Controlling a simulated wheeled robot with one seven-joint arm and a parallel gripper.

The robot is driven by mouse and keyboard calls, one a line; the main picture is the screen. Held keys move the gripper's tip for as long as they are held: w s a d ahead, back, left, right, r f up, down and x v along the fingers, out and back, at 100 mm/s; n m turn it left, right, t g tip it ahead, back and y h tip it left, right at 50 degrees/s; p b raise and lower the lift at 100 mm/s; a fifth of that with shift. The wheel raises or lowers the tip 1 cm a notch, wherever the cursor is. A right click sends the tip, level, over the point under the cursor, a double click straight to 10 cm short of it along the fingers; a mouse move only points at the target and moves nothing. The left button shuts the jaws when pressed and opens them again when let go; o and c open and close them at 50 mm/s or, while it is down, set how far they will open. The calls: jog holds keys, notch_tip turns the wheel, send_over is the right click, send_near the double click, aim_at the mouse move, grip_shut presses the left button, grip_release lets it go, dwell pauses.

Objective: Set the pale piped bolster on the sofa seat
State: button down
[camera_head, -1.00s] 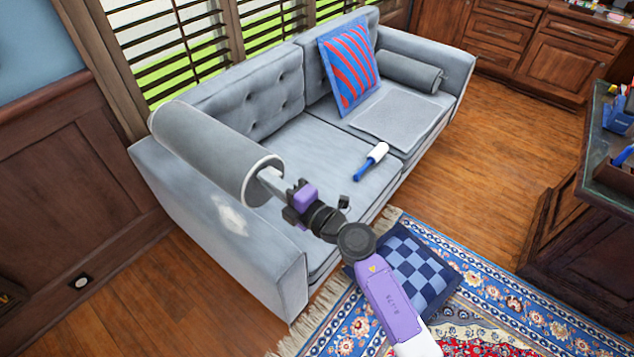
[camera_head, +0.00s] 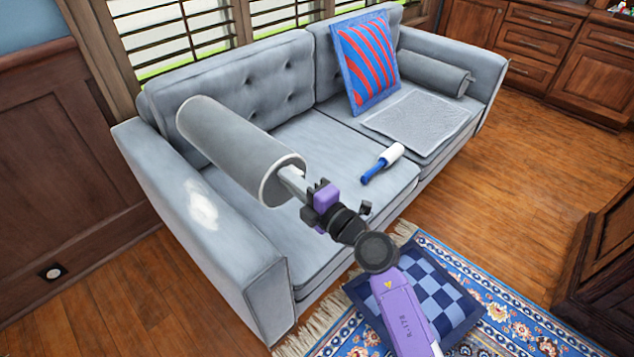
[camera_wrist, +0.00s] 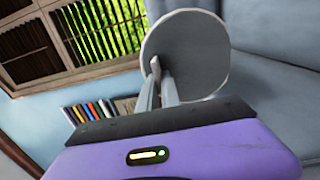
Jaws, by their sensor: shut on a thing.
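The pale piped bolster (camera_head: 232,145) is a grey cylinder with light piping round its ends. My gripper (camera_head: 292,178) is shut on its near end, and the bolster points away to the upper left. In the head view it shows over the left part of the sofa seat (camera_head: 325,150); whether it touches the seat is unclear. In the wrist view the round end of the bolster (camera_wrist: 190,45) is at my fingers (camera_wrist: 158,85). The contact itself is partly hidden.
A lint roller (camera_head: 383,163) with a blue handle lies on the seat. A striped cushion (camera_head: 364,62), a second grey bolster (camera_head: 435,73) and a flat grey mat (camera_head: 418,120) are on the right half. A checkered cushion (camera_head: 428,290) lies on the rug.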

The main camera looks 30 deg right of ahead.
notch_tip(320, 180, down, 20)
jog(key=b, duration=1.5)
jog(key=shift+b, duration=0.35)
jog(key=shift+d, duration=0.1)
jog(key=c, duration=2)
grip_release()
jog(key=shift+f, duration=0.2)
jog(key=o, duration=0.4)
jog(key=shift+o, duration=0.2)
jog(key=shift+r, duration=0.1)
